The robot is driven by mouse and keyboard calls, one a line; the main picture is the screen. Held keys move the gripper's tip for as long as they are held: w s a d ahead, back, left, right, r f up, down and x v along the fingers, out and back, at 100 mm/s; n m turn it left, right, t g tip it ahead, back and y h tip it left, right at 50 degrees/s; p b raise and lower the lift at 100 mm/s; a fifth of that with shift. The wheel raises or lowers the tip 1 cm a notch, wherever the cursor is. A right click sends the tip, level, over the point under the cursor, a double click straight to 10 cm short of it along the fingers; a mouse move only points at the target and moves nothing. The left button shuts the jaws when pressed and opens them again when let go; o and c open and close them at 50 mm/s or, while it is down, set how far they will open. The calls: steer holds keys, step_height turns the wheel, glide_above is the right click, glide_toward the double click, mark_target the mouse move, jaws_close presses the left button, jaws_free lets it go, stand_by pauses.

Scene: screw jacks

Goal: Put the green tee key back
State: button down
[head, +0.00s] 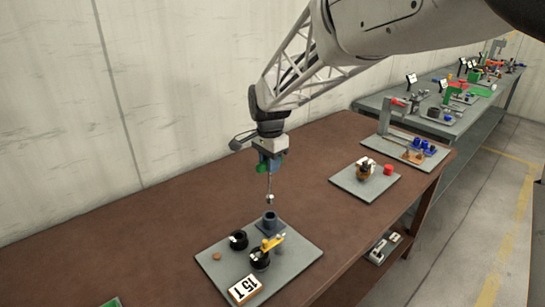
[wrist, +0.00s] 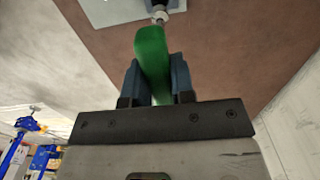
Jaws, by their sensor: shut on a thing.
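My gripper (head: 269,162) is shut on the green tee key. The key's green handle (wrist: 152,62) sits between the two blue fingers in the wrist view, and the green also shows in the head view (head: 261,168). Its thin metal shaft (head: 269,187) hangs about straight down and ends in a pale tip. The tip is just above a blue-grey round socket (head: 270,224) on a grey plate (head: 300,253), with a small gap between them in the head view. Whether the tip is exactly over the socket's hole I cannot tell.
The plate also carries a black ring (head: 238,240), a black jack with a yellow bar (head: 260,258), a small copper disc (head: 216,256) and a "15 T" sign (head: 244,289). Other plates with parts stand to the right on the brown table (head: 165,245). A wall runs behind.

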glide_above(270, 195)
steer(key=shift+w+f, duration=0.15)
steer(key=shift+f, duration=0.95)
steer(key=shift+w+f, duration=0.15)
steer(key=shift+f, duration=3.65)
steer(key=c, duration=0.9)
jaws_free()
steer(key=shift+r, duration=3.9)
